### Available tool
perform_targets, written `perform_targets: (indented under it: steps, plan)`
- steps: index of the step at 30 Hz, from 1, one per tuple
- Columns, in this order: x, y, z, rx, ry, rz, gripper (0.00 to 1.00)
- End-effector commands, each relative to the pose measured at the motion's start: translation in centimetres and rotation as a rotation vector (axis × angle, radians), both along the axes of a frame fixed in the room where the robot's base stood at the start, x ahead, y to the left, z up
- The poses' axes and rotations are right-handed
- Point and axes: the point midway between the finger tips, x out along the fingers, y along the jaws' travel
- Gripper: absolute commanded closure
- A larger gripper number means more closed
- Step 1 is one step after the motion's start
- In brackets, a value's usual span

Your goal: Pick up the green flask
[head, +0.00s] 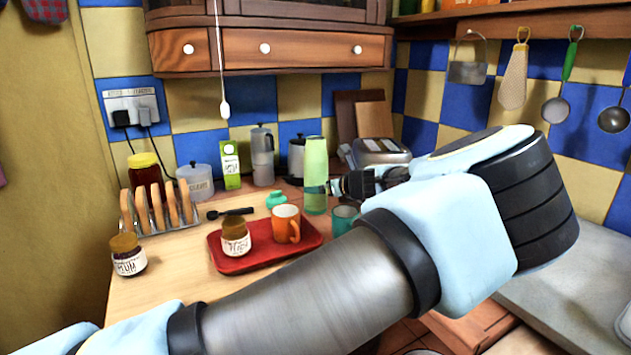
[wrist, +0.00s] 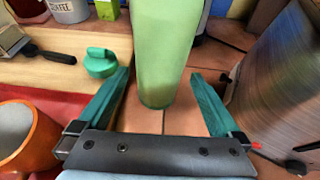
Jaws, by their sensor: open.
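The green flask (head: 315,172) stands upright on the counter, behind the red tray. In the wrist view the tall, pale green flask (wrist: 166,45) fills the upper middle, with its top cut off. My gripper (head: 336,187) is close to the flask's right side in the head view. In the wrist view my gripper (wrist: 160,78) is open and empty, with one teal finger on each side of the flask's lower part. Gaps show on both sides. I cannot tell how deep the flask sits between the fingers.
A red tray (head: 260,257) holds an orange mug (head: 286,222) and a jar (head: 235,237). A teal mug (head: 345,219) stands below my gripper. A toaster (head: 380,153) and a grey flask (head: 262,160) stand behind.

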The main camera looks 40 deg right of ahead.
Motion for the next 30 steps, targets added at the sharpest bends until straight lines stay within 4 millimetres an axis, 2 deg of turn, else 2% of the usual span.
perform_targets:
  steps: [12, 20, 30]
  plan:
    - [4.5, -0.3, -2.0, -0.001, 0.000, 0.001, 0.00]
    - [4.7, -0.4, -2.3, 0.000, 0.000, -0.001, 0.00]
    - [4.7, -0.4, -2.3, -0.001, 0.000, 0.000, 0.36]
